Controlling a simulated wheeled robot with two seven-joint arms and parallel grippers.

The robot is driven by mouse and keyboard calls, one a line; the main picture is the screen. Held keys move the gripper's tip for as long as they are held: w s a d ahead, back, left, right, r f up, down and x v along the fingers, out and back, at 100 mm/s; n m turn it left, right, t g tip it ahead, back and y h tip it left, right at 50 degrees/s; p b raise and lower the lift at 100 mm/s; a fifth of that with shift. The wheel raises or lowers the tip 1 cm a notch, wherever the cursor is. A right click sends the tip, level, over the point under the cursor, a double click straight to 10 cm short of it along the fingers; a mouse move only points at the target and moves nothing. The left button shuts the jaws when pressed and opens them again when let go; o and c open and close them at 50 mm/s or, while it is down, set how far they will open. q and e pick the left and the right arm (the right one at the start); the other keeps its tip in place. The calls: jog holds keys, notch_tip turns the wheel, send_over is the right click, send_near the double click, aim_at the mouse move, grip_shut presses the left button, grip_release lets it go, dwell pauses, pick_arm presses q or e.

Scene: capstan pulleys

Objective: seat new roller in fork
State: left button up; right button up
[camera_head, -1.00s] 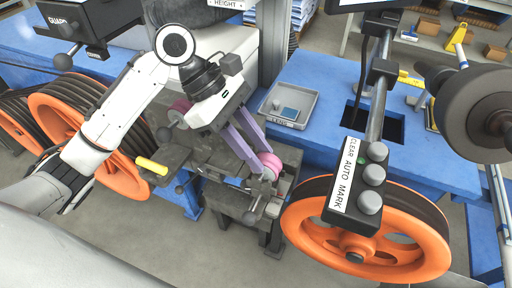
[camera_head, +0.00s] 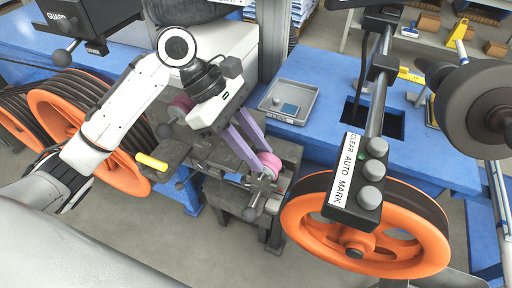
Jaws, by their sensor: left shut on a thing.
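My left gripper (camera_head: 266,166) reaches down from the upper left with two long purple fingers. They are shut on a small pink roller (camera_head: 270,162). The roller is at the right end of a dark grey machine block, by a metal fork-like holder (camera_head: 259,187) with a ball-ended lever. I cannot tell whether the roller sits in the fork or just above it. Another pink roller (camera_head: 181,106) is further back on the left, partly hidden by my arm. My right gripper is not in view.
A grey tray (camera_head: 306,117) with a small blue-grey item lies on the blue bench (camera_head: 320,75). A button box (camera_head: 358,185) and a large orange wheel (camera_head: 300,225) stand close on the right. Orange cable reels (camera_head: 45,100) are at left. A yellow handle (camera_head: 151,162) sticks out left.

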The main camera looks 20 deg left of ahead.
pick_arm(q)
jog(key=o, duration=1.2)
jog(key=v, duration=0.7)
jog(key=shift+r, duration=0.25)
jog(key=shift+a, duration=0.15)
